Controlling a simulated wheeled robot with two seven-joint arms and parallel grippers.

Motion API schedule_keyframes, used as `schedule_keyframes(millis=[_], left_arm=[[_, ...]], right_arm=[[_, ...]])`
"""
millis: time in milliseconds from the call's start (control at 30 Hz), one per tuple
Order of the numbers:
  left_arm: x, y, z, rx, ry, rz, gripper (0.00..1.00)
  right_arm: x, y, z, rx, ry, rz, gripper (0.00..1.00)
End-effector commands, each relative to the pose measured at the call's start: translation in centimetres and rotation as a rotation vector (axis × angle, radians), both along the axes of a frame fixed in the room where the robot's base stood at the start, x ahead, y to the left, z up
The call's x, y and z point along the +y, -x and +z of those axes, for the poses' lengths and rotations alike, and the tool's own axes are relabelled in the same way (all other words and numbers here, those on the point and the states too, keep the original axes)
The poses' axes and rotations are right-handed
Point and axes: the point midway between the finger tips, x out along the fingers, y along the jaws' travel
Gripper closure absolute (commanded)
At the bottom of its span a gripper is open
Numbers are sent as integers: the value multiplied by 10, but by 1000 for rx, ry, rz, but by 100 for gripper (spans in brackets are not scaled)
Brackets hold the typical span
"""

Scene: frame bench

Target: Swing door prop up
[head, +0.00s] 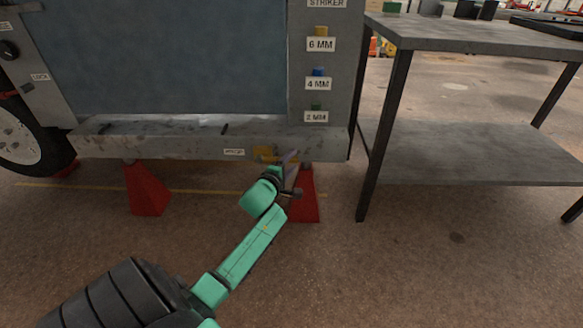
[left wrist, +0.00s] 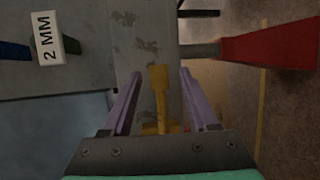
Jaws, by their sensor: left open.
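A yellow prop (head: 265,153) sits against the grey lower sill (head: 190,143) of the frame, below the large blue-grey panel (head: 180,60). My left gripper (head: 291,158) is at the sill, just right of the prop, and partly covers it in the head view. In the left wrist view the yellow prop (left wrist: 158,90) lies between the two lavender fingers of the open gripper (left wrist: 157,73), with a gap on each side. The prop's base is partly hidden by the gripper body. My right gripper is not in view.
Red stands (head: 147,188) hold up the frame; another red stand (head: 305,195) is close behind my left gripper. A metal table (head: 470,35) with a lower shelf stands at the right. Coloured blocks with labels (head: 321,44) are on the right post. A wheel (head: 25,135) is at the left.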

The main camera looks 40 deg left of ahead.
Motion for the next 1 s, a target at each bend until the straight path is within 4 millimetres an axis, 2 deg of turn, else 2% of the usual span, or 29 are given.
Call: schedule_keyframes(millis=[233,267,300,400,1000], left_arm=[[0,-3,0,0,0,0,40],[0,-2,0,0,0,0,48],[0,-2,0,0,0,0,63],[0,-2,0,0,0,0,100],[0,-2,0,1,0,-1,100]], right_arm=[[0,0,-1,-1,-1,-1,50],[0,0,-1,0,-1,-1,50],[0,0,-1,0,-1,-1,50],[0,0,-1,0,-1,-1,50],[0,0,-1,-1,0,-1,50]])
